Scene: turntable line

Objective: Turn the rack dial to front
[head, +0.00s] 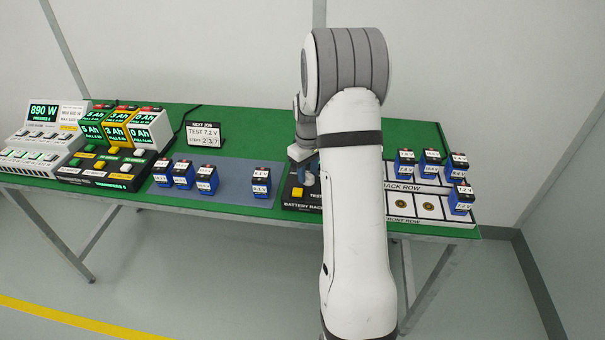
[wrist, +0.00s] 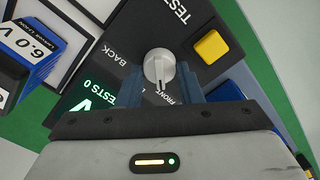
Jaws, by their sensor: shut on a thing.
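The rack dial (wrist: 159,66) is a round light-grey knob on a black panel, between the BACK and FRONT labels in the wrist view. Its dark mark points toward the gripper body, near the partly covered FRONT label (wrist: 165,97). My gripper (wrist: 160,75) has its two blue fingers on either side of the dial and is shut on it. In the head view my gripper (head: 305,168) is over the black battery rack panel (head: 303,206), mostly behind my arm.
A yellow button (wrist: 211,46) sits beside the dial. A white rack (head: 429,207) with several blue batteries stands to the right on the green table (head: 260,120). A grey mat (head: 230,188) with several batteries and display units (head: 43,137) lie to the left.

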